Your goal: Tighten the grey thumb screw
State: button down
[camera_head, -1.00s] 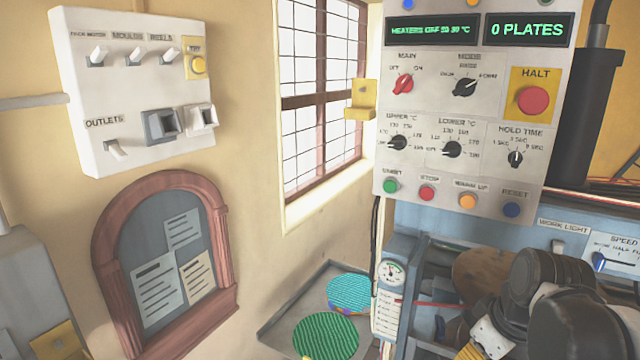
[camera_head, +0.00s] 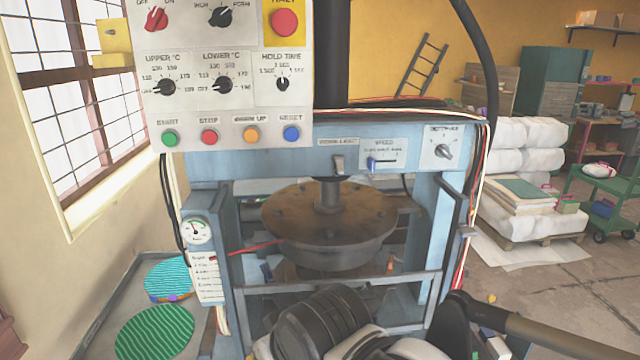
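I cannot make out a thing that is surely the grey thumb screw. A small dark grey knob (camera_head: 442,151) sits on a white plate at the right end of the press's blue crossbeam (camera_head: 300,145); its label is too small to read surely. The blue press frame stands in the middle, with a round brown platen (camera_head: 325,215) on a central shaft under the crossbeam. Black and white links of my arm fill the bottom centre and hide the press's lower front. My gripper's fingers do not show.
A white control panel (camera_head: 225,105) with knobs and buttons hangs at upper left. A gauge (camera_head: 196,231) is on the left post. Green (camera_head: 154,333) and blue (camera_head: 170,279) ribbed discs lie at lower left. Wrapped white bales (camera_head: 522,160) and a green cart (camera_head: 605,200) stand right, with open floor before them.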

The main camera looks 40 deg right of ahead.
aim_at(465, 231)
jog(key=l+z, duration=0.1)
jog(key=z, duration=0.3)
jog(key=k+l+z, duration=0.1)
jog(key=z, duration=0.3)
jog(key=l+z, duration=0.15)
jog(key=z, duration=0.2)
jog(key=l+z, duration=0.15)
jog(key=z, duration=0.25)
